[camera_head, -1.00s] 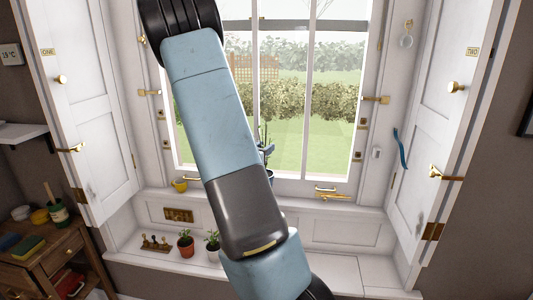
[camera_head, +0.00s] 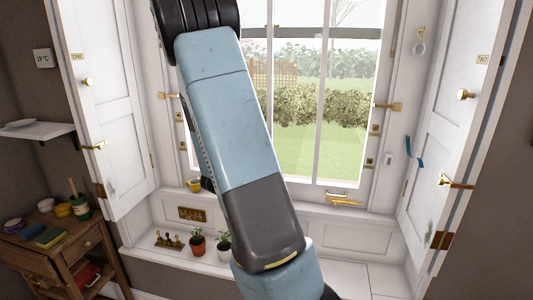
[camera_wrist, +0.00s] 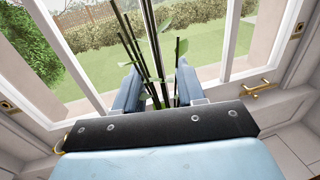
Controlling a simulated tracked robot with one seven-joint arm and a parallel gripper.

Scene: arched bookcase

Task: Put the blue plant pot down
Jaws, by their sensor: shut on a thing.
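In the wrist view, green plant stems with a few leaves (camera_wrist: 155,50) rise between the two blue fingers of my gripper (camera_wrist: 156,78). The fingers stand apart, on either side of the stems, and my gripper is shut on the plant's pot. The pot itself is hidden behind the dark wrist bar and the fingers. The window is beyond the stems. In the head view my arm covers the gripper, the pot and the plant.
The white window seat (camera_head: 365,275) has bare room at right. A terracotta pot (camera_head: 197,244), a white pot (camera_head: 224,249) and a small stand (camera_head: 168,240) occupy its left.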

